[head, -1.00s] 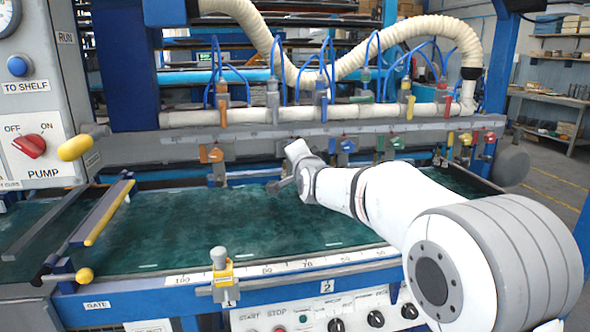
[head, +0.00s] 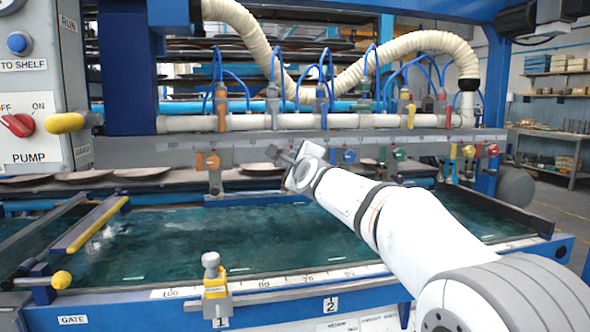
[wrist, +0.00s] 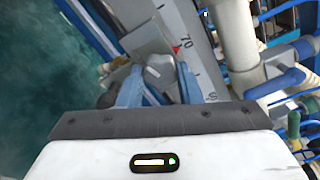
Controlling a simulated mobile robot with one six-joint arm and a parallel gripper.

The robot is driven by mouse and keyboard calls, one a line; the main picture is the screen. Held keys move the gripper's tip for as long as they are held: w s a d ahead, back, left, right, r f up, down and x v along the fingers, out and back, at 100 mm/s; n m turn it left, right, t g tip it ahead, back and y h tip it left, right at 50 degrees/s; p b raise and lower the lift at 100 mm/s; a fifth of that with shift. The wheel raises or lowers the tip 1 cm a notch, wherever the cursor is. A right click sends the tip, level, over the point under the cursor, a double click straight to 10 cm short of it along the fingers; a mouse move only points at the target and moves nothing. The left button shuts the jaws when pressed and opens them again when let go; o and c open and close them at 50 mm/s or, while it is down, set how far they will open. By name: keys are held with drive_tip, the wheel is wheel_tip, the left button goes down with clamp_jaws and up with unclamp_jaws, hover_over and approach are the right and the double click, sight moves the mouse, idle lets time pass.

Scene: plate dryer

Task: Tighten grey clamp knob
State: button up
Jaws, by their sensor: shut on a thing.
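A row of clamps with coloured knobs hangs along the grey rail (head: 240,145): orange (head: 212,161), blue (head: 349,156), green (head: 399,153), and yellow and red farther right. My gripper (head: 280,157) is at the rail between the orange and blue knobs. In the wrist view, its two blue-grey fingers (wrist: 160,88) are shut on a grey knob (wrist: 160,73) beside the rail's number scale (wrist: 183,45). In the head view, my gripper and wrist hide that knob. How tight the clamp sits cannot be seen.
Green liquid fills the bath (head: 190,288) below the rail. Hoses and blue tubes (head: 330,85) crowd above the rail. A yellow-handled gate bar (head: 97,225) lies at left.

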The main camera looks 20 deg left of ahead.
drive_tip(key=shift+f+m+b, duration=0.15)
drive_tip(key=shift+m+b, duration=0.3)
drive_tip(key=shift+m, duration=1.45)
drive_tip(key=o, duration=1)
drive_tip(key=shift+c, duration=0.2)
drive_tip(key=b+v, duration=0.2)
drive_tip(key=v, duration=0.5)
drive_tip(key=shift+s+d, duration=0.2)
drive_tip(key=shift+s, duration=0.1)
drive_tip(key=shift+d, duration=0.1)
